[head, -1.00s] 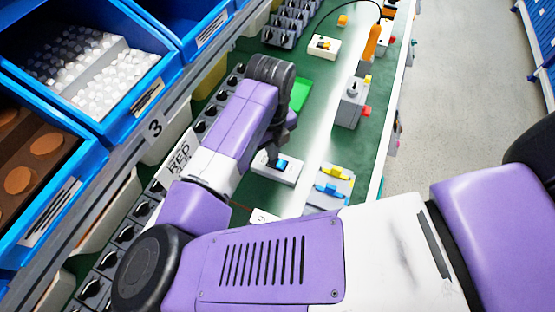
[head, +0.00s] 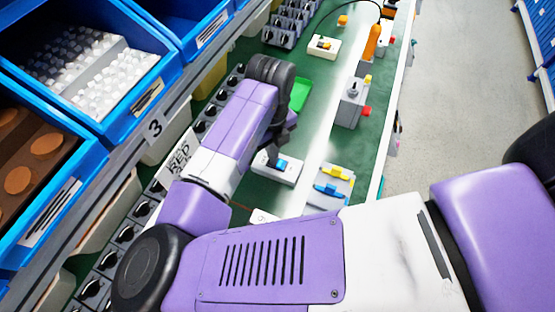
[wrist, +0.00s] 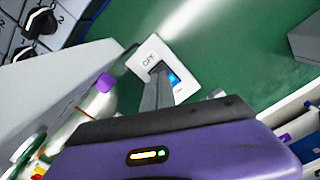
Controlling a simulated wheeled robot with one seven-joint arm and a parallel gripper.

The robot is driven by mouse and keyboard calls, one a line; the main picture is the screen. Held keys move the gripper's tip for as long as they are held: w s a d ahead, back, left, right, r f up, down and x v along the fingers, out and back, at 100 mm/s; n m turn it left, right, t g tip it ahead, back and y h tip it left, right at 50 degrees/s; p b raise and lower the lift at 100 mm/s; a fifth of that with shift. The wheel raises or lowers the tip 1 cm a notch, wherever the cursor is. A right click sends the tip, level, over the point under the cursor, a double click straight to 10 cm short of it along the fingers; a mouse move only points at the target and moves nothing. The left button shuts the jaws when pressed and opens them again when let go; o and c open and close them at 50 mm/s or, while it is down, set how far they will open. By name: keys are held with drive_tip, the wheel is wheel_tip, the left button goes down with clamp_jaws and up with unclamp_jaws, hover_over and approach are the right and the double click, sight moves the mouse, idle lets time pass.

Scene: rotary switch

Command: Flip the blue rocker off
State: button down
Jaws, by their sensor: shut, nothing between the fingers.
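The blue rocker (head: 281,164) sits on a white switch plate (head: 288,176) on the green bench, below my gripper (head: 273,157) in the head view. In the wrist view the white plate (wrist: 150,56) carries a label, and the blue rocker (wrist: 174,78) shows just right of the fingertips. My gripper (wrist: 160,72) is shut and empty, its fingertips over the dark part of the switch beside the blue face. Whether they touch the rocker I cannot tell. The fingers hide part of the switch.
A panel with yellow and blue toggles (head: 331,187) lies right of the switch. A grey box with a red button (head: 352,101) stands farther back. A row of black knobs (head: 201,126) and blue bins (head: 100,75) run along the left.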

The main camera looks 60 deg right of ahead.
drive_tip(key=shift+f+b, duration=0.75)
drive_tip(key=shift+f, duration=0.25)
idle(0.7)
drive_tip(key=shift+r, duration=0.1)
drive_tip(key=shift+r+p, duration=2.65)
drive_tip(key=shift+r, duration=0.8)
